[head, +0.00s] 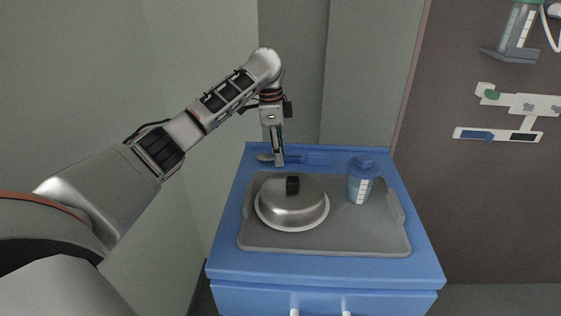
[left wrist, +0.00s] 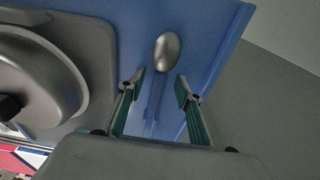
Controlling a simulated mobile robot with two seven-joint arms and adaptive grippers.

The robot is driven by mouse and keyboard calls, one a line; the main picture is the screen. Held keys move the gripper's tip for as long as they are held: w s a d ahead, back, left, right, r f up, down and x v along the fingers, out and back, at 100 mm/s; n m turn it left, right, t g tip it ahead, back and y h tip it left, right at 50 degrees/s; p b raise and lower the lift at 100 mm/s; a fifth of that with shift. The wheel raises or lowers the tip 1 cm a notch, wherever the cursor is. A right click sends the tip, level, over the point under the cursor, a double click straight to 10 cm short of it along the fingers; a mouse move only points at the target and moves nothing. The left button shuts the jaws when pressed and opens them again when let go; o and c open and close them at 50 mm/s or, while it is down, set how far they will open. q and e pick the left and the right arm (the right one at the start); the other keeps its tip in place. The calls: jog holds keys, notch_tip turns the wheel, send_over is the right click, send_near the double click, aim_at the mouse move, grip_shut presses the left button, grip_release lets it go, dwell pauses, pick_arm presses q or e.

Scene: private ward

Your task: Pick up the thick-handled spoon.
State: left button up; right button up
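The spoon has a silver bowl and a thick blue handle. It lies flat on the blue cabinet top behind the tray; the head view shows its handle (head: 318,159) pointing right and its bowl at the left. My left gripper (head: 279,162) points down over the spoon near the bowl end. In the left wrist view the bowl (left wrist: 167,50) is beyond the fingertips. My open left gripper (left wrist: 160,80) has one finger on each side of the handle, with gaps and nothing held. The handle's far end is hidden by the gripper body. My right gripper is not in view.
A grey tray (head: 325,243) on the blue cabinet (head: 325,270) holds a silver domed plate cover (head: 290,208) with a black knob and a blue-lidded cup (head: 359,186). The tray's edge lies close to the spoon. A wall stands behind and left.

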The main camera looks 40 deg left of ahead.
pick_arm(q)
jog(key=shift+r, duration=0.2)
grip_shut()
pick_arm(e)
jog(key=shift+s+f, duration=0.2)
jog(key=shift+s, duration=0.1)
pick_arm(q)
notch_tip(320, 180, up, 8)
jog(key=p, duration=0.3)
jog(key=shift+f+p, duration=0.15)
jog(key=shift+p, duration=0.15)
notch_tip(320, 180, up, 12)
jog(key=p, duration=0.5)
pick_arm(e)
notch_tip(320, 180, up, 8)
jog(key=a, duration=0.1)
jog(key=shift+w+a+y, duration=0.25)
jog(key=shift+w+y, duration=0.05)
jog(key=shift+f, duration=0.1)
